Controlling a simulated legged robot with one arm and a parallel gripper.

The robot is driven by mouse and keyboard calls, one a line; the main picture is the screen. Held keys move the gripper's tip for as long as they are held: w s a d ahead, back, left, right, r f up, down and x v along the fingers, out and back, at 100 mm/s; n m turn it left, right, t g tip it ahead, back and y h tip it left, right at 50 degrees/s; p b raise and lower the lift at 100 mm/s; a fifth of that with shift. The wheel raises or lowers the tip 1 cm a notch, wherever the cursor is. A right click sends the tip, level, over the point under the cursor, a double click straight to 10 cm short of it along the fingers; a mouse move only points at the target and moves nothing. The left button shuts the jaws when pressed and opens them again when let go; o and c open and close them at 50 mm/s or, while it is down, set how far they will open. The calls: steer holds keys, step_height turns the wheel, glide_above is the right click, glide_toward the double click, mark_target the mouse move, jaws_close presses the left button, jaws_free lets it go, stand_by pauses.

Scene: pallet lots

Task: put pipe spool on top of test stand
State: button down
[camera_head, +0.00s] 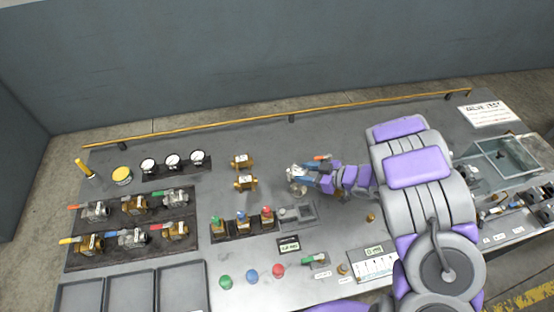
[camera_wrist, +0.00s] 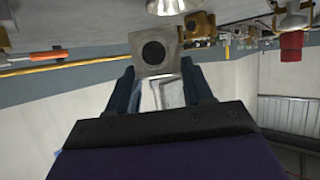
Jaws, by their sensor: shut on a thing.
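My gripper (camera_wrist: 163,98) is shut on a grey metal piece with a square face and a dark round bore, apparently the pipe spool (camera_wrist: 140,66). In the head view my gripper (camera_head: 302,178) is over the middle of the bench, and the spool shows only as a small silver shape (camera_head: 293,171) at its tip. A silver round piece (camera_head: 298,188) is just below the gripper tip in that picture. It may be the test stand, but I cannot tell for sure. A silver round piece also shows at the wrist view's top edge (camera_wrist: 166,6), apart from the spool.
Two brass fittings (camera_head: 245,182) stand left of my gripper. An orange-handled tool (camera_head: 322,157) lies close behind it. Colored-top valves (camera_head: 241,222) and a grey fixture (camera_head: 297,214) are in front. Several handled valves (camera_head: 134,238) and empty trays (camera_head: 130,293) fill the left.

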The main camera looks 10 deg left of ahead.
steer(key=w+a, duration=0.2)
steer(key=a, duration=0.1)
steer(key=w+a+b, duration=0.1)
steer(key=w+a, duration=0.2)
steer(key=w+a+f, duration=0.1)
steer(key=w+a, duration=0.2)
steer(key=a, duration=0.1)
steer(key=shift+w+a+f+b, duration=0.1)
steer(key=shift+w+b, duration=0.05)
steer(key=shift+b, duration=0.2)
steer(key=shift+a+f, duration=0.15)
steer(key=shift+a, duration=0.1)
steer(key=f, duration=0.1)
steer(key=d+f+b, duration=0.1)
steer(key=f, duration=0.1)
steer(key=shift+f, duration=0.15)
steer(key=shift+c, duration=2.3)
jaws_free()
steer(key=shift+a, duration=0.25)
steer(key=shift+o, duration=0.4)
steer(key=shift+d, duration=0.2)
